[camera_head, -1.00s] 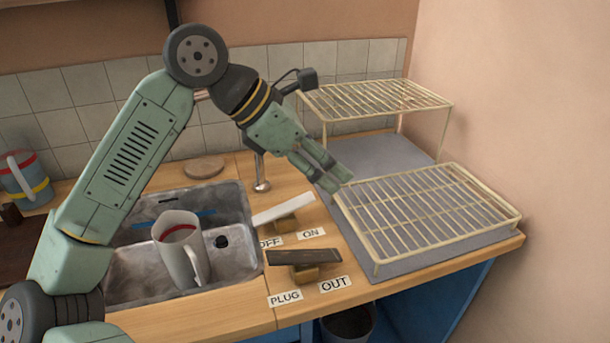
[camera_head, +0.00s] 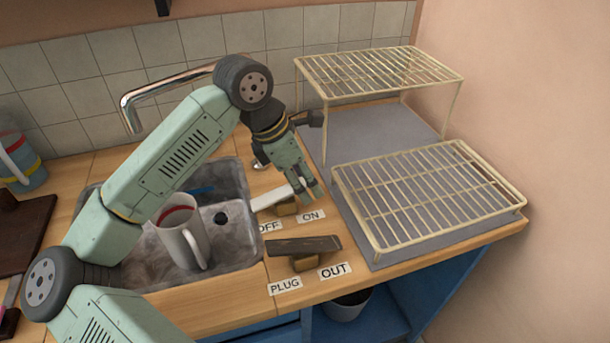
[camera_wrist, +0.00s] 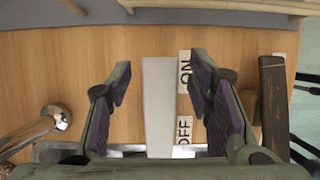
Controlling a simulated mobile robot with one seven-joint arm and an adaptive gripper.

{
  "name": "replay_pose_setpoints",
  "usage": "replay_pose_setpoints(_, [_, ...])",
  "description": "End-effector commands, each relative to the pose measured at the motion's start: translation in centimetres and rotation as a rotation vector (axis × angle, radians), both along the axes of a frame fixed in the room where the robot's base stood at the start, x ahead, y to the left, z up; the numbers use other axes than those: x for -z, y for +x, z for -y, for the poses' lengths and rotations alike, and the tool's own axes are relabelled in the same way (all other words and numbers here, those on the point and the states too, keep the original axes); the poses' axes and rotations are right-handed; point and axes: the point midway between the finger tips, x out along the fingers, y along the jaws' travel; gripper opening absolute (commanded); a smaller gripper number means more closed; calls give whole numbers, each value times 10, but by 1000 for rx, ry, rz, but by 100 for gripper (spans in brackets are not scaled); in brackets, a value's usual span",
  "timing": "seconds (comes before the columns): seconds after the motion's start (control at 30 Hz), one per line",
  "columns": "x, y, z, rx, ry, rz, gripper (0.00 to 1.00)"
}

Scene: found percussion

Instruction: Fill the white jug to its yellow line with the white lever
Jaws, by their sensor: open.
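The white lever (camera_head: 272,201) sits on a small wooden block beside the sink, its end by the ON label looking higher than its end by the OFF label. My gripper (camera_head: 310,190) is open and empty, pointing down near the lever's ON end. The metal tap (camera_head: 165,90) is partly hidden by my arm, and no stream shows.
A dark lever (camera_head: 305,246) with PLUG and OUT labels stands in front of the white one. The metal sink (camera_head: 240,245) has a dark drain hole. Wire racks (camera_head: 430,200) occupy the right counter. A blue-grey jug (camera_head: 22,165) stands at the far left.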

Motion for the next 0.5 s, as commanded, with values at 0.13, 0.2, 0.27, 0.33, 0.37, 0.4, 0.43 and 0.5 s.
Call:
replay_pose_setpoints(0.13, [6, 1, 3, 0, -2, 0, 47])
replay_pose_setpoints(0.2, [7, 1, 3, 0, -1, 0, 47])
replay_pose_setpoints(0.27, [7, 1, 3, 0, -1, 0, 47])
replay_pose_setpoints(0.33, [7, 1, 3, 0, -1, 0, 47])
replay_pose_setpoints(0.37, [7, 1, 3, 0, -1, 0, 47])
replay_pose_setpoints(0.4, [7, 1, 3, 0, -1, 0, 45])
replay_pose_setpoints(0.43, [7, 1, 3, 0, -1, 0, 43])
replay_pose_setpoints(0.5, [7, 1, 3, 0, -1, 0, 38])
